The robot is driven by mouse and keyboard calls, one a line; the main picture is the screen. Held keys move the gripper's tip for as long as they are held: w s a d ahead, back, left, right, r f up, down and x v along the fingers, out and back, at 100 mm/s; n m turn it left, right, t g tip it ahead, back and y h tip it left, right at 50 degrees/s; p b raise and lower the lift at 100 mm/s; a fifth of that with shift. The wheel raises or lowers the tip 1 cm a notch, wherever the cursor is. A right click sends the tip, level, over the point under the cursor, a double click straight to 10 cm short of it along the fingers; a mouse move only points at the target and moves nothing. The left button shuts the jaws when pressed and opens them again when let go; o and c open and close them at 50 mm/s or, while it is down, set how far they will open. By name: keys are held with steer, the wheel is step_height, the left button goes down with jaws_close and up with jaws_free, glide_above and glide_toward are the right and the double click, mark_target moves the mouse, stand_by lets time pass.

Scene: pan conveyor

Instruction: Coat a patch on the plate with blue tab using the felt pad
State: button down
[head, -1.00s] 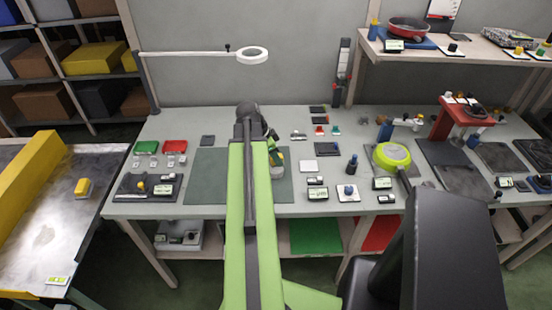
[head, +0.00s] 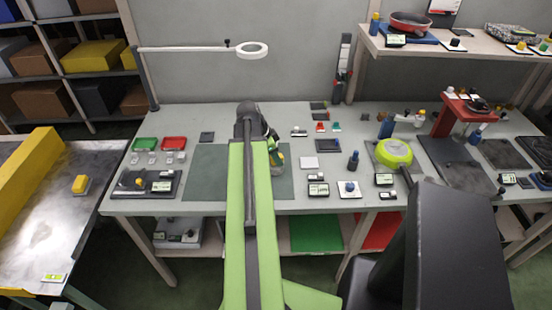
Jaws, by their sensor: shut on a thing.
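My arm reaches over the bench and covers much of the dark green mat (head: 210,172). My gripper (head: 277,160) is low over the mat's right half, mostly hidden behind my own arm. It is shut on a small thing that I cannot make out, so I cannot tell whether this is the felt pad. I also cannot tell whether it touches the mat. I cannot make out for certain a plate with a blue tab.
Red (head: 173,143) and green (head: 145,144) trays stand at the bench's back left. A white ring lamp (head: 252,50) hangs above.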

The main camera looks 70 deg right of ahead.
steer(key=shift+f+b, duration=0.5)
stand_by(1.2)
step_height(320, 180, up, 7)
steer(key=p, duration=0.7)
steer(key=shift+r, duration=0.1)
